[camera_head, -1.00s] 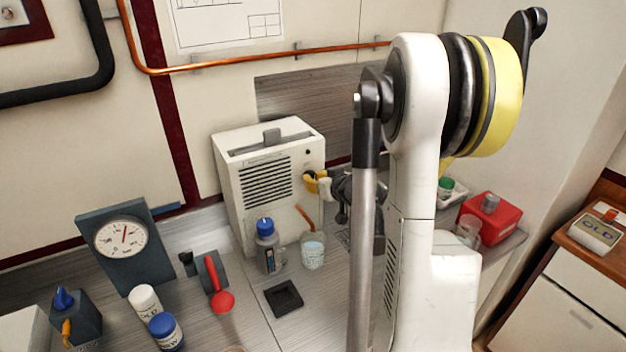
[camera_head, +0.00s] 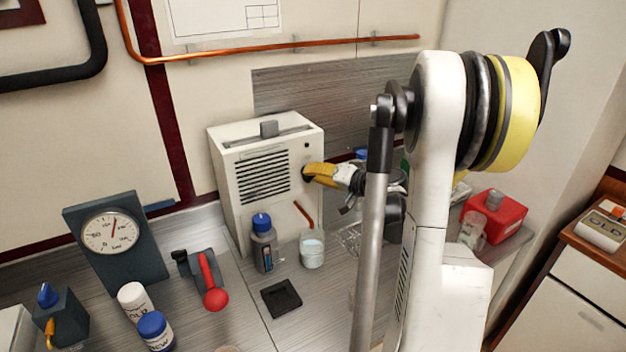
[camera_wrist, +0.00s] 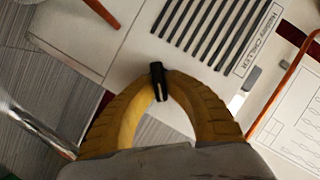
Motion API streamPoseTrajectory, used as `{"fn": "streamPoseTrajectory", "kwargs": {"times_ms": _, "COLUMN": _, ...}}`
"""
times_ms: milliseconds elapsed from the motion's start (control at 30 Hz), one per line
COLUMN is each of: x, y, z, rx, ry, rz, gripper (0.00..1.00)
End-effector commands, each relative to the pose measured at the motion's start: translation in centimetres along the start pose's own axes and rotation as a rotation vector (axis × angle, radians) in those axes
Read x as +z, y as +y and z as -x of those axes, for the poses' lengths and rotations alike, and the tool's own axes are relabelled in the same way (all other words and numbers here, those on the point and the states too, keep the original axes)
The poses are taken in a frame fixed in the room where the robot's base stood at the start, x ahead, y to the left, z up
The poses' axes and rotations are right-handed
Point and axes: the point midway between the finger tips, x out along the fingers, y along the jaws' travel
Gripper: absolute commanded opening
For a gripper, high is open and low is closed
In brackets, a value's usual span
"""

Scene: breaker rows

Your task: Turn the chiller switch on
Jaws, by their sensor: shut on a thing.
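The chiller switch (camera_wrist: 157,76) is a small black lever on that panel. My gripper (camera_wrist: 158,92) has its yellow fingertips shut on the switch, one on each side.
A blue-capped bottle (camera_head: 264,245) and a glass jar (camera_head: 312,250) stand close in front of the chiller. A dial gauge (camera_head: 110,232) and a red-handled lever (camera_head: 212,285) are to the left. A red container (camera_head: 497,222) is at right. A copper pipe (camera_head: 250,50) crosses the wall.

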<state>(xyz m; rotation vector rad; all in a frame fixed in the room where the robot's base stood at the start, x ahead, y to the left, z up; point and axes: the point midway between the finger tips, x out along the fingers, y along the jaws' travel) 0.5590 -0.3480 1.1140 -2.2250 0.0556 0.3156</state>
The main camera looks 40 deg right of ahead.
Motion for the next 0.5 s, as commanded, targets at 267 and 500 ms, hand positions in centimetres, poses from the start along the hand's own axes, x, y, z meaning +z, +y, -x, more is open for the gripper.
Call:
{"fn": "streamPoseTrajectory", "kwargs": {"times_ms": 267, "x": 0.08, "y": 0.36, "z": -0.18, "rx": -0.103, "ry": 0.002, "rz": -0.243, "gripper": 0.00}}
{"fn": "streamPoseTrajectory", "kwargs": {"times_ms": 500, "x": 0.08, "y": 0.37, "z": -0.18, "rx": -0.182, "ry": 0.002, "rz": -0.432, "gripper": 0.00}}
